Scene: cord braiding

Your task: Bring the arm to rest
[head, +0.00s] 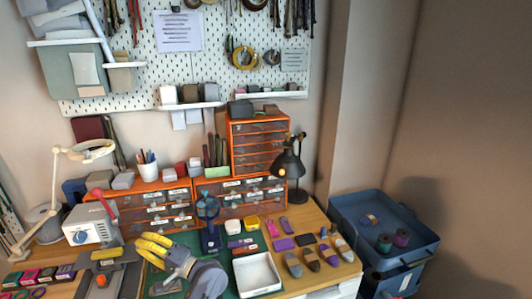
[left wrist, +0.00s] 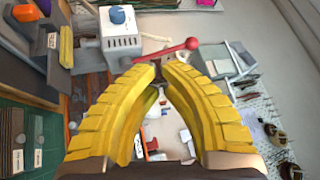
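My left gripper (head: 142,246) has yellow ribbed fingers and a grey wrist body. In the head view it is over the front left of the bench, near the green mat, with its fingers towards the left. In the left wrist view the gripper's fingers (left wrist: 159,70) lean together, with their tips close and a hollow between their lower parts. Whether the tips touch is unclear, and I see nothing clearly held. My right gripper and right arm are not in view.
A white box with a blue knob (head: 90,225) and a red-ended lever stands left of the gripper. A white tray (head: 243,289), a dark blue stand (head: 209,215) and small coloured pieces lie to its right. Orange drawer units (head: 258,150) line the back; a blue cart (head: 412,222) stands at right.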

